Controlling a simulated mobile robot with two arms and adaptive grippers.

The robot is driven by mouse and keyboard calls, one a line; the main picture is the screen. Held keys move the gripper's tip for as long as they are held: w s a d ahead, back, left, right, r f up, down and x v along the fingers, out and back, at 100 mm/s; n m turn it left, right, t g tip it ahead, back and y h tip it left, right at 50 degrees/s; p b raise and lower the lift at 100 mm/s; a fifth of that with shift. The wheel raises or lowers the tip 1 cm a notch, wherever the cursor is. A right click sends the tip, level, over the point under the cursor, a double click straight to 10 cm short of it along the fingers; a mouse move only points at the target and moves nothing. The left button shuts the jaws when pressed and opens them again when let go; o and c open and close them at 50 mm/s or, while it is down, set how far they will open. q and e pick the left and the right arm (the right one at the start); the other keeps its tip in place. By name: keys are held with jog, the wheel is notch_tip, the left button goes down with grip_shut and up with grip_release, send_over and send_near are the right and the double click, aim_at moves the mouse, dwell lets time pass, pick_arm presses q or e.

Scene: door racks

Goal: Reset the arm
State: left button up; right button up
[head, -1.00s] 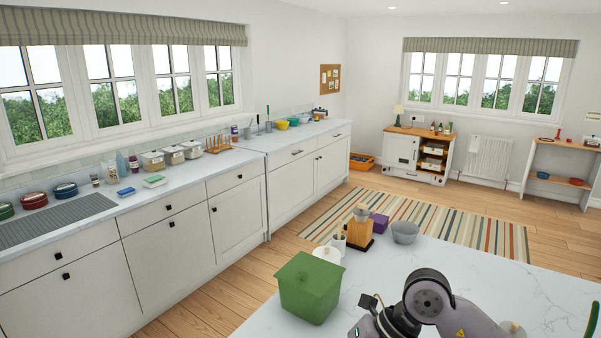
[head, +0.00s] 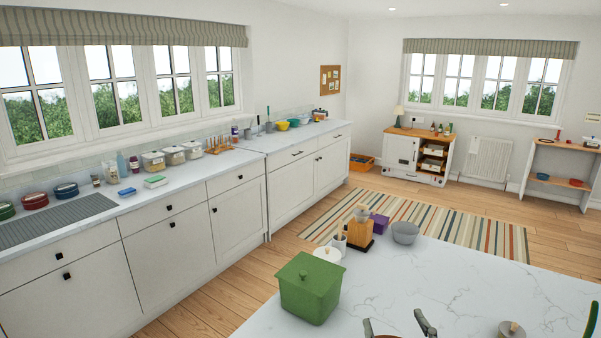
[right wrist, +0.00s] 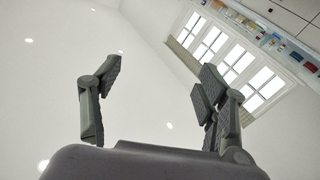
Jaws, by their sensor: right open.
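My right gripper (head: 397,327) shows at the bottom edge of the head view, with only its two fingertips in frame. They are spread apart with nothing held between them. In the right wrist view the same gripper (right wrist: 150,100) is open and empty, its fingers against the white ceiling and wall. The rest of my right arm is out of the head view. My left gripper is in neither view.
A green lidded box (head: 309,287) stands on the marble-topped island (head: 460,275), left of my gripper. A round knobbed item (head: 511,329) lies right; the island's middle is clear.

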jog(key=s+d+f+m+g+h, duration=0.1)
jog(key=s+d+f+g, duration=0.1)
jog(key=s+f+g, duration=0.45)
jog(key=s+d+f+m+g+h, duration=0.1)
jog(key=s+d+f+g, duration=0.15)
jog(key=f, duration=0.65)
jog(key=s+a+f+g+y, duration=0.1)
jog(key=s+f+g, duration=0.25)
jog(key=s, duration=0.45)
jog(key=s+f+g, duration=0.2)
jog(key=s+f, duration=0.2)
jog(key=s, duration=0.4)
notch_tip(320, 180, down, 33)
jog(key=g+b, duration=0.2)
jog(key=b, duration=0.5)
jog(key=s+d+f+b, duration=0.1)
jog(key=s+f+b, duration=0.2)
jog(key=s+f, duration=0.5)
jog(key=s+d+f+b, duration=0.2)
jog(key=s+f, duration=0.7)
jog(key=f, duration=0.5)
jog(key=shift+s+f+g+b, duration=0.3)
jog(key=shift+g+b, duration=0.15)
jog(key=shift+b, duration=0.05)
